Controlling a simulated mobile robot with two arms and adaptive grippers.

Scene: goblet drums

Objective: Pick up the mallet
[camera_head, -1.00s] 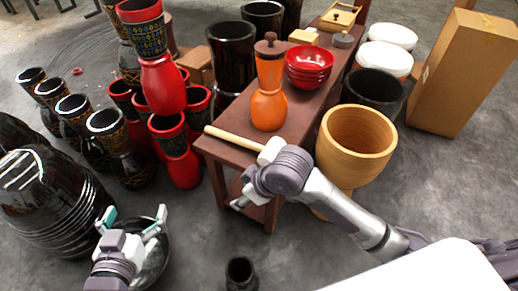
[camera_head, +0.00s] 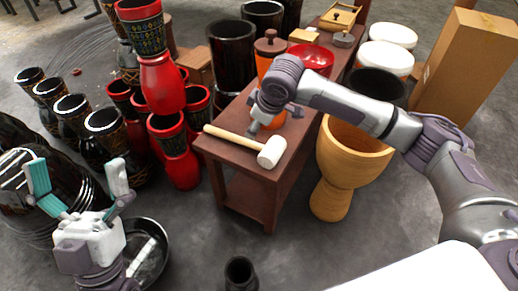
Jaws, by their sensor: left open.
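The mallet (camera_head: 271,152) lies on the near end of the brown wooden table (camera_head: 228,154). Its white head is at the right, near the front edge, and its pale wooden handle points left. My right gripper (camera_head: 272,117) is above the table, just behind the mallet and in front of the orange mill (camera_head: 265,62). It is apart from the mallet in the picture, and its finger opening is unclear. My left gripper (camera_head: 80,183) is open and empty at the lower left, well away from the mallet, with its fingers spread upward.
Red bowls (camera_head: 318,58) and small boxes stand farther back on the table. A wooden goblet drum (camera_head: 345,170) stands close to its right side. Red and black drums (camera_head: 180,165) crowd its left. A small black pot (camera_head: 240,272) stands on the floor in front.

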